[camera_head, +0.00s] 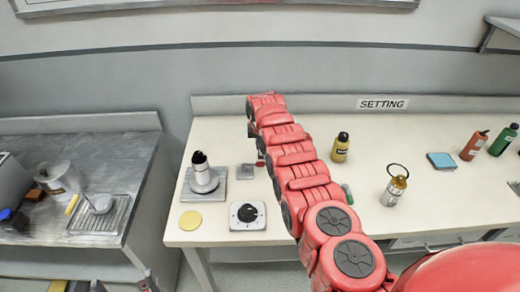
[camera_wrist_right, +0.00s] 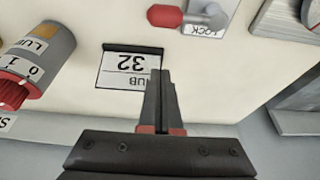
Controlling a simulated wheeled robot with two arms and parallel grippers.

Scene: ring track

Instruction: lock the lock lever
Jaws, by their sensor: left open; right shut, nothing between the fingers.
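The lock lever (camera_wrist_right: 165,15) shows at the top of the right wrist view, cut by the frame edge. It has a red rounded grip pointing left and a grey pivot. A plate marked LOCK (camera_wrist_right: 203,30) lies at its pivot, upside down. My right gripper (camera_wrist_right: 160,75) is shut and empty, below the lever in the picture and apart from it. In the head view my red right arm crosses the table; I cannot make out its fingertips. A small red piece shows beside the arm, but I cannot tell whether it is the lever.
A grey cylinder with a red cap (camera_wrist_right: 35,60) stands left. On the table are a dial box (camera_head: 248,216), a yellow disc (camera_head: 190,220), a silver cup (camera_head: 203,178) and a yellow bottle (camera_head: 340,148).

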